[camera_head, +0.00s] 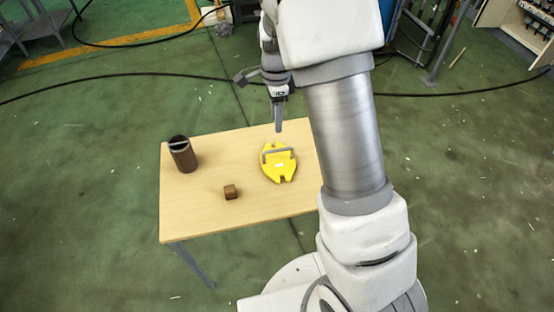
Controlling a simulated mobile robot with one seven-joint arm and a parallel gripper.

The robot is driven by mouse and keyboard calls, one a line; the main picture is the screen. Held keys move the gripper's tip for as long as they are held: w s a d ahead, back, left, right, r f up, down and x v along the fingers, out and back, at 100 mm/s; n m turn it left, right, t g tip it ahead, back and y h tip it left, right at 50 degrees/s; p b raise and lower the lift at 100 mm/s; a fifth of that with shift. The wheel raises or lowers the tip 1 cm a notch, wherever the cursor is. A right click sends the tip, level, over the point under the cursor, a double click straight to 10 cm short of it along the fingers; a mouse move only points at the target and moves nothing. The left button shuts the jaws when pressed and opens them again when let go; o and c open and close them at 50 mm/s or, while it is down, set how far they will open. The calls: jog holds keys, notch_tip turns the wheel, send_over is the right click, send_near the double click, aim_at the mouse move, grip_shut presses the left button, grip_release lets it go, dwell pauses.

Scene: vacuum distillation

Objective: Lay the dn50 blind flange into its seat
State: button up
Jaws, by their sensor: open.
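My gripper (278,118) hangs over the far edge of the table, above and behind a yellow piece, pointing down and apart from it. It looks empty; its two fingers overlap in this view. The yellow piece (279,174) lies on the right half of the table, with a grey bar across its upper part. A dark brown cylinder (184,156) stands at the left with a pale strip at its top. I cannot tell for sure which part is the dn50 blind flange or its seat; no plain flange disc is distinct at this size.
A small brown block (230,192) sits near the front middle of the wooden table (205,212). The tabletop between the objects is clear. My arm covers the table's right side. Black cables (130,75) cross the green floor behind.

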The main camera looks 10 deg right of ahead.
aim_at(278, 150)
notch_tip(278, 150, down, 9)
jog(key=shift+f+b, duration=0.1)
jog(key=shift+b, duration=1)
jog(key=shift+w+d+f+b, duration=0.15)
jog(key=shift+f+b, duration=0.35)
jog(key=shift+f, duration=0.8)
jog(key=shift+s+d+f+b, duration=0.1)
jog(key=shift+f+b, duration=0.4)
jog(key=shift+f, duration=0.8)
jog(key=shift+c, duration=0.4)
grip_shut()
jog(key=shift+w+r, duration=0.1)
jog(key=shift+r, duration=0.05)
